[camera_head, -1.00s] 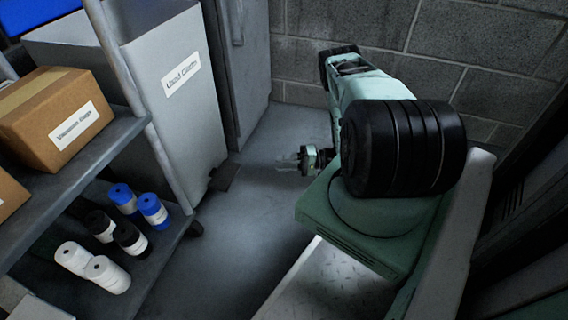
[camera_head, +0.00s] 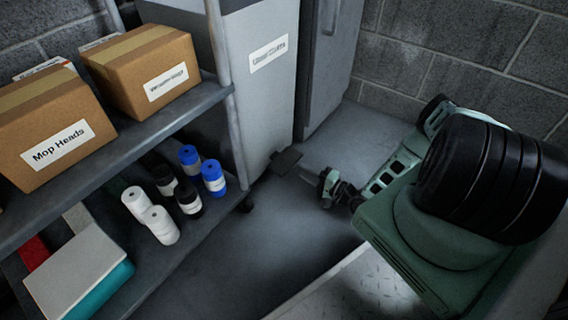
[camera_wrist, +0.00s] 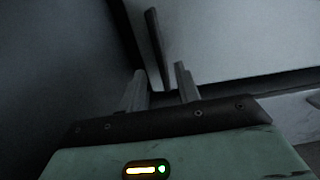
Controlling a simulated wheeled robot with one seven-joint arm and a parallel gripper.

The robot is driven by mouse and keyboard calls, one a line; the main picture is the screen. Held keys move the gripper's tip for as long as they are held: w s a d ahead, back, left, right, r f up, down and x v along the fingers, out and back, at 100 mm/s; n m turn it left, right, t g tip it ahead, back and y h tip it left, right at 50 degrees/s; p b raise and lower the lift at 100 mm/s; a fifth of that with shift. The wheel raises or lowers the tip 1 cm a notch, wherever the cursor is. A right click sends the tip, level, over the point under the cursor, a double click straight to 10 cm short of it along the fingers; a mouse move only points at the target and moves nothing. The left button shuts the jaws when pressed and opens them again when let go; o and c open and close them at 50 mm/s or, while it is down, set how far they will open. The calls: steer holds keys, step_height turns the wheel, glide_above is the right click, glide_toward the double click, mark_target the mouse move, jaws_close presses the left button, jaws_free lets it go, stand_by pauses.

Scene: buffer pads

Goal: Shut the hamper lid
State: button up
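The hamper (camera_head: 262,85) is a tall light-grey bin with a white label, left of centre in the head view. A dark flat pedal (camera_head: 286,161) sticks out at its foot, near the floor. Its top is cut off by the upper edge, so I cannot tell how the lid stands. My gripper (camera_head: 306,174) is low, just right of the pedal, pointing at it. In the wrist view my gripper (camera_wrist: 160,85) has its two fingers apart with nothing seen between them. A dark narrow bar (camera_wrist: 157,48), perhaps the pedal, stands just beyond the fingertips against a pale surface.
A grey cabinet (camera_head: 333,65) stands right of the hamper by the block wall (camera_head: 450,50). The floor (camera_head: 265,250) in front is clear.

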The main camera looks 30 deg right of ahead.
mark_target(284, 159)
steer(key=b+x, duration=0.3)
steer(key=x, duration=0.6)
steer(key=shift+f, duration=0.15)
steer(key=shift+w+a+b, duration=0.2)
steer(key=shift+w+b, duration=0.1)
steer(key=shift+w, duration=0.25)
jaws_close()
